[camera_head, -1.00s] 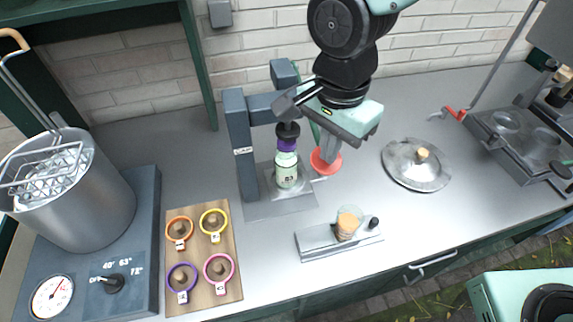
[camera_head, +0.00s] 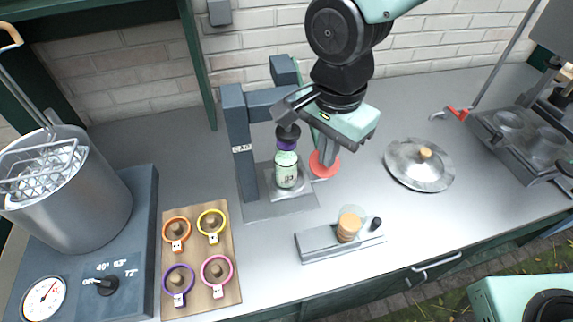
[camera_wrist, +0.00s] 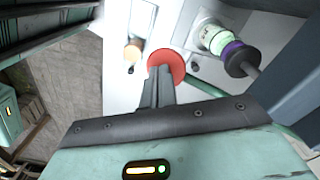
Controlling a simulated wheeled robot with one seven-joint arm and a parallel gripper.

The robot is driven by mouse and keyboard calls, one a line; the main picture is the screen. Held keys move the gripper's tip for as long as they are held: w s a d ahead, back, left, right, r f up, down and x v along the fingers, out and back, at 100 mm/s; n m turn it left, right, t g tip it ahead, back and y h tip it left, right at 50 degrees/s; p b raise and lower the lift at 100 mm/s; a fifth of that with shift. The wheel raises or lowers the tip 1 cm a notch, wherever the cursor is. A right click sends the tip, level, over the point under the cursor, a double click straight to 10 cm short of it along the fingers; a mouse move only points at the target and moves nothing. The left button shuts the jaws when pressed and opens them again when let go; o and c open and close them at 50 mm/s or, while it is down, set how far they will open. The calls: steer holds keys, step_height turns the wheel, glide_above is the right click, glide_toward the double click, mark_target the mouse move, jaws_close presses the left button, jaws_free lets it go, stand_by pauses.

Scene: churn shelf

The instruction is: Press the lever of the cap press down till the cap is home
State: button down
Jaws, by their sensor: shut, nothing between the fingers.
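The cap press (camera_head: 237,135) is a dark blue-grey frame marked "CAP" on a grey base plate. A pale green bottle (camera_head: 286,172) labelled 63 stands upright under its black ram (camera_head: 288,133), with a purple cap (camera_head: 287,145) at its top. The ram appears to meet the cap; whether the cap is fully home I cannot tell. The lever's round red end (camera_head: 324,165) is right of the bottle. My gripper (camera_head: 327,160) is shut and empty, its fingertips at the red end. In the wrist view the fingers overlap the red disc (camera_wrist: 167,64); contact is unclear. My gripper hides much of the lever.
A grey holder (camera_head: 340,240) with cork-coloured discs stands in front. A board (camera_head: 202,290) with several coloured rings, a steel pot (camera_head: 75,195) and a dial panel are left. A round metal lid (camera_head: 420,165) lies right. The counter between press and lid is fairly clear.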

steer(key=shift+w+f, duration=0.1)
steer(key=shift+f, duration=0.4)
steer(key=shift+w+a+f+b, duration=0.1)
steer(key=shift+w+f+b, duration=0.2)
steer(key=shift+f+b, duration=0.45)
steer(key=shift+w+a+f+b, duration=0.1)
steer(key=shift+w+f+b, duration=0.15)
steer(key=shift+f+b, duration=0.25)
steer(key=shift+w+f+b, duration=0.25)
steer(key=shift+f, duration=0.4)
stand_by(0.5)
